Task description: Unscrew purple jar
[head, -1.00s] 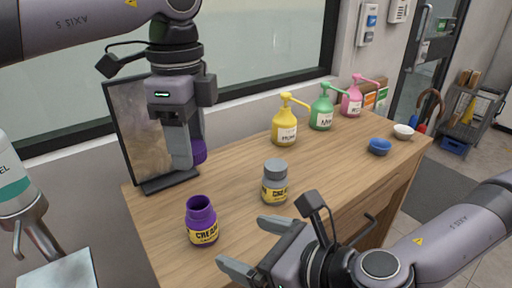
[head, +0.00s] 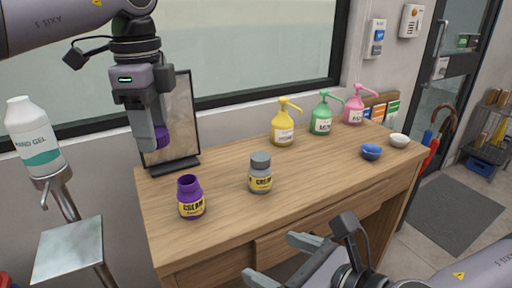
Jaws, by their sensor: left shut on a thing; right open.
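The purple jar (head: 190,198) stands upright and open on the wooden counter, with a yellow "CREAM" label and a bare neck. My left gripper (head: 158,140) is above the counter's left end, in front of the dark-framed panel. It is shut on the purple lid (head: 162,137), which is partly hidden by the fingers and is apart from the jar, up and to its left. My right gripper (head: 276,262) is open and empty in front of the counter's front edge, below and right of the jar.
A grey cream jar (head: 260,174) with its lid on stands right of the purple jar. Yellow (head: 283,128), green (head: 322,117) and pink (head: 355,108) pump bottles stand behind. Blue (head: 371,152) and white (head: 399,140) bowls are at the right. A hand gel dispenser (head: 35,140) stands left.

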